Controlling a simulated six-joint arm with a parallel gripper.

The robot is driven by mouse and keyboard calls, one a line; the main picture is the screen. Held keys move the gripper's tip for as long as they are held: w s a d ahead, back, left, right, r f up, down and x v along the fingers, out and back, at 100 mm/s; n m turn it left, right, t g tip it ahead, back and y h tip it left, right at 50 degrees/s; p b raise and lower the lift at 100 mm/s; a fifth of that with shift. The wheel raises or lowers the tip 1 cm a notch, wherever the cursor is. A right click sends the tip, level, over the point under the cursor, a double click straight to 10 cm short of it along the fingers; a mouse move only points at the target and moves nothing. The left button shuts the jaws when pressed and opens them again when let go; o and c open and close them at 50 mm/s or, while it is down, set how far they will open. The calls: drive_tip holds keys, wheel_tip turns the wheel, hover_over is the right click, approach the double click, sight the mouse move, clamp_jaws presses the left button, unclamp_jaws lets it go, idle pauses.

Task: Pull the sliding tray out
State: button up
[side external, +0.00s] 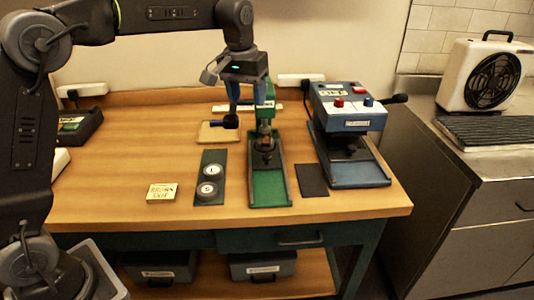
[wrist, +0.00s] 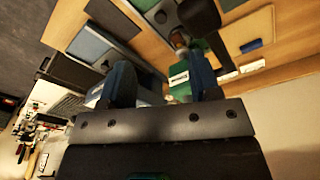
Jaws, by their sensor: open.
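A green press (side external: 268,130) stands mid-table with a long, shallow green tray (side external: 268,190) running from its foot toward the front edge. To its right, a grey-blue machine (side external: 345,112) has a similar blue-grey tray (side external: 358,175) at its base, also in the wrist view (wrist: 96,42). I cannot tell which one slides. My gripper (side external: 248,100) is open and empty, its blue fingers pointing down near the top of the green press, above both trays. In the wrist view the open fingers (wrist: 162,75) flank the press's green top with a white label (wrist: 178,79).
A dark plate with two round pieces (side external: 209,178) lies left of the green tray, a dark mat (side external: 312,180) right. A black lever (side external: 394,99) sticks out right.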

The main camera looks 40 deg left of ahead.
drive_tip(key=n+g, duration=0.1)
hover_over(267, 156)
wheel_tip(267, 156, down, 7)
wheel_tip(267, 156, down, 14)
drive_tip(key=shift+f, duration=0.15)
drive_tip(key=shift+c, duration=0.5)
clamp_jaws()
